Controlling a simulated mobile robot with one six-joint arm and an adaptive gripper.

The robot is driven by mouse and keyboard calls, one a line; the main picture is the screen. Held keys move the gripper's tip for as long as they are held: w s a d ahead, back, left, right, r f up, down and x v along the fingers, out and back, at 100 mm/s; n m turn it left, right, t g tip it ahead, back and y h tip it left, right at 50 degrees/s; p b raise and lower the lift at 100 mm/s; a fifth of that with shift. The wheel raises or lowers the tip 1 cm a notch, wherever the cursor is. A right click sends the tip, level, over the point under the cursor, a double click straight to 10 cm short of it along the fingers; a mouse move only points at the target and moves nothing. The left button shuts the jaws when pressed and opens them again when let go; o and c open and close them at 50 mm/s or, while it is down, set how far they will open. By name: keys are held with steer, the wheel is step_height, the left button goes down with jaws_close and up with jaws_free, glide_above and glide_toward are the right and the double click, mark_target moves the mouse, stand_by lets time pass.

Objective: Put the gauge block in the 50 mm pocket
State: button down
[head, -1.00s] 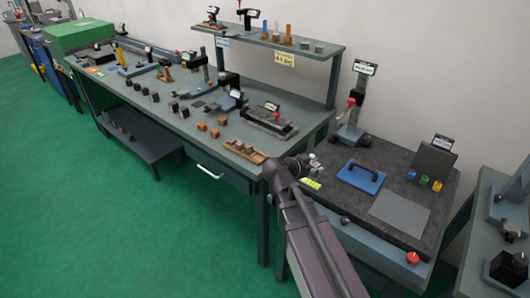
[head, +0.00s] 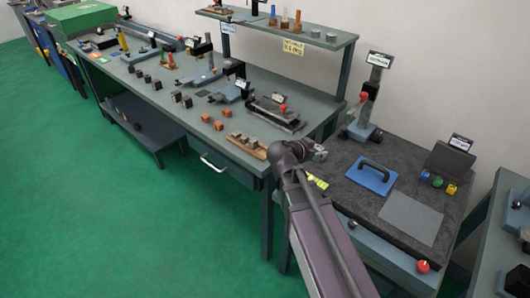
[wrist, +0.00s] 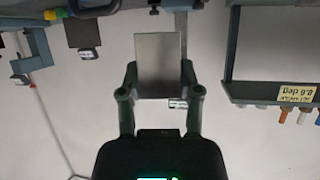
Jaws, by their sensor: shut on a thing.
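My gripper (wrist: 160,82) is shut on a flat, rectangular grey block (wrist: 160,55), which I take to be the gauge block. It stands out between both fingers against the pale wall, clear of any surface in the wrist view. In the head view my gripper (head: 318,152) is small, above the gap between the long bench and the granite table, and the block in it cannot be made out. A wooden tray (head: 262,153) with several small blocks lies at the near right edge of the bench, left of my gripper. I cannot tell which place is the 50 mm pocket.
The long bench (head: 180,115) carries several dark and orange blocks and gauges. A shelf (head: 300,32) stands above its back. On the granite table (head: 345,205) are a blue plate with a handle (head: 370,176), a grey sheet (head: 411,216) and a gauge stand (head: 362,128).

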steer(key=shift+d, duration=0.1)
steer(key=shift+w, duration=0.25)
steer(key=w+a+n+y, duration=0.1)
steer(key=w+a, duration=0.4)
steer(key=a, duration=0.4)
steer(key=w+a+r+n+t, duration=0.1)
steer(key=w+a, duration=0.5)
steer(key=a, duration=0.4)
steer(key=shift+w+t+y+p, duration=0.15)
steer(key=shift+t+y+p, duration=0.15)
steer(key=shift+y+p, duration=0.15)
steer(key=shift+f, duration=0.2)
step_height(320, 180, down, 6)
steer(key=b, duration=0.6)
steer(key=shift+f+b, duration=1.85)
steer(key=shift+b, duration=0.15)
